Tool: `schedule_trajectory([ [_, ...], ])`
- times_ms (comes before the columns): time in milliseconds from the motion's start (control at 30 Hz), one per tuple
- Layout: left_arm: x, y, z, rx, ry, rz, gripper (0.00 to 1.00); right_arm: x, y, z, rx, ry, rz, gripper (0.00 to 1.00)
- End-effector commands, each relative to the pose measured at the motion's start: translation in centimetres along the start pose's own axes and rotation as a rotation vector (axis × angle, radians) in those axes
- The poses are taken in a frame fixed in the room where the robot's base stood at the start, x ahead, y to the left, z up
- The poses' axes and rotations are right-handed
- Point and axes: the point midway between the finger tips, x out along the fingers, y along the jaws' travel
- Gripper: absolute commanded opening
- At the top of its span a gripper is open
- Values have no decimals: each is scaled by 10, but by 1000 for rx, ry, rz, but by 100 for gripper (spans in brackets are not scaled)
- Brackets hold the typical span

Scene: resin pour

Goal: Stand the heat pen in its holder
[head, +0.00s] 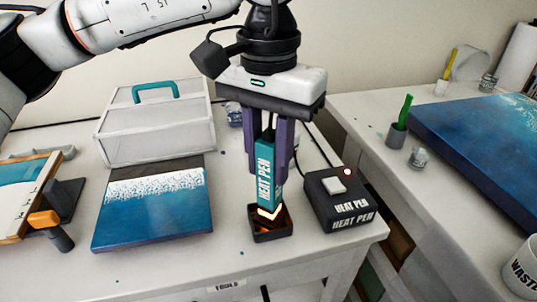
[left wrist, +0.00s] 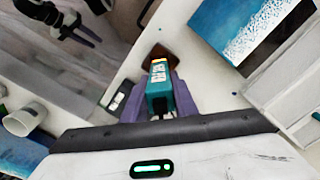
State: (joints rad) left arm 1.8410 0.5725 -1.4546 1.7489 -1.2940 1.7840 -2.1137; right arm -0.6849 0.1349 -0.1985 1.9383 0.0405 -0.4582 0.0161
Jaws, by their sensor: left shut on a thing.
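The heat pen (head: 266,172) is teal with white lettering and a glowing orange tip. My left gripper (head: 265,170) is shut on it, a purple finger on each side, and holds it nearly upright, tip down. The tip is at the mouth of a small dark square holder (head: 271,236); I cannot tell how deep it sits. In the left wrist view the pen (left wrist: 159,88) points at the brown-edged holder (left wrist: 158,50). My right gripper (left wrist: 82,34) shows far off at the top left of that view, its fingers apart and empty.
A dark heat pen box (head: 340,212) with a lit lamp stands just right of the holder. A blue sea painting (head: 155,215) and a white case (head: 155,135) are to the left. The table's front edge is close. A second table (head: 385,110) is at the right.

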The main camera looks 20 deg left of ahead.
Motion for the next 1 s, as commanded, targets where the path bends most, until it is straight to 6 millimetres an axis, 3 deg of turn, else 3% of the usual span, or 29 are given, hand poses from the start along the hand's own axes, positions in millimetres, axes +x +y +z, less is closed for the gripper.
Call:
schedule_trajectory([
  [333, 2, 0, 0, 0, 1, 0, 3, 0, -3, -2, 0, 4, -5, 31],
  [367, 2, 0, 0, -1, 1, 0, 31, 0, -3, -2, 0, 4, -5, 31],
  [467, 2, 0, 0, -1, 1, 0, 47, 1, -3, -1, 0, 2, -5, 31],
  [800, -1, 0, 0, -1, 1, 0, 47, 1, -2, 0, 2, 0, -3, 31],
  [1000, -30, 1, -1, -1, 4, 1, 47, 1, -1, 0, 2, -1, 0, 31],
])
